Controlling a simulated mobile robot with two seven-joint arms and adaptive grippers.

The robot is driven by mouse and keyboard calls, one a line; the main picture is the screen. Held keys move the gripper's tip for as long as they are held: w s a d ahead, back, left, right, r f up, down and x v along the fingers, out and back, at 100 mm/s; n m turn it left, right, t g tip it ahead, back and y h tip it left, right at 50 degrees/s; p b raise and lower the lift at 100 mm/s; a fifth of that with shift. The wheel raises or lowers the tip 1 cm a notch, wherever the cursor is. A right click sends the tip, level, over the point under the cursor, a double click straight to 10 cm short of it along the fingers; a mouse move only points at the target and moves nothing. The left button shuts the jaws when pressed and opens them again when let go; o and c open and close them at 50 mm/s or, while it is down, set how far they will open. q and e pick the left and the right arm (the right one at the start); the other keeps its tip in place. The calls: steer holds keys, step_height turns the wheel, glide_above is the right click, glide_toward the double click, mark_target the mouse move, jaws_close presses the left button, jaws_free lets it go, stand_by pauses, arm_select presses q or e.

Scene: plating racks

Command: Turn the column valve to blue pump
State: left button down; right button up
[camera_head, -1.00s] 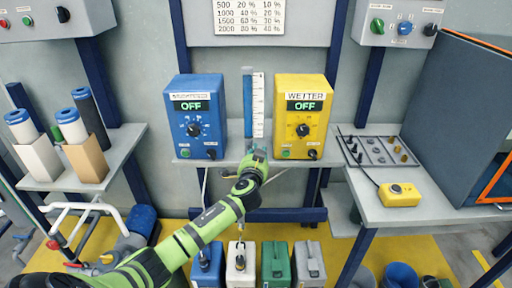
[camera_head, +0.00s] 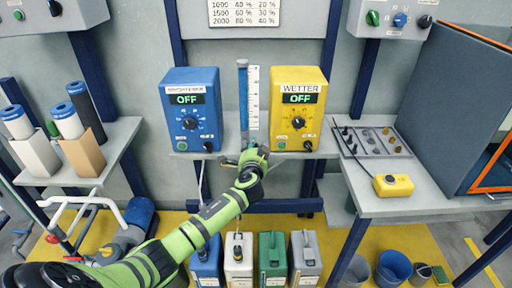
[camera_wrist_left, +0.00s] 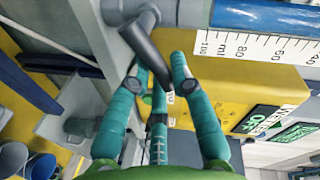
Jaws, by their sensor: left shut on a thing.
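The graduated column (camera_head: 243,100), with a blue liquid tube and white scale, stands between the blue pump (camera_head: 192,110) and the yellow pump (camera_head: 298,108). Both pump displays read OFF. My left gripper (camera_head: 252,156) is at the foot of the column and hides most of the valve there. In the left wrist view, the dark grey valve handle (camera_wrist_left: 147,50) reaches down between the teal fingers of my left gripper (camera_wrist_left: 156,82), which is shut on it. The yellow pump (camera_wrist_left: 225,90) lies close behind the fingers. My right gripper is not in view.
A grey shelf carries the pumps. Several jugs (camera_head: 239,258) stand on the floor below my left arm. A side table at right holds a parts tray (camera_head: 372,142) and a yellow button box (camera_head: 393,185). Filter cartridges (camera_head: 68,122) stand on the left shelf.

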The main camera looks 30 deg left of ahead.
arm_select(q)
steer(key=c, duration=1.1)
jaws_free()
steer(key=shift+a+r, duration=0.15)
steer(key=shift+r, duration=0.05)
steer(key=shift+f, duration=0.1)
steer(key=v, duration=1.2)
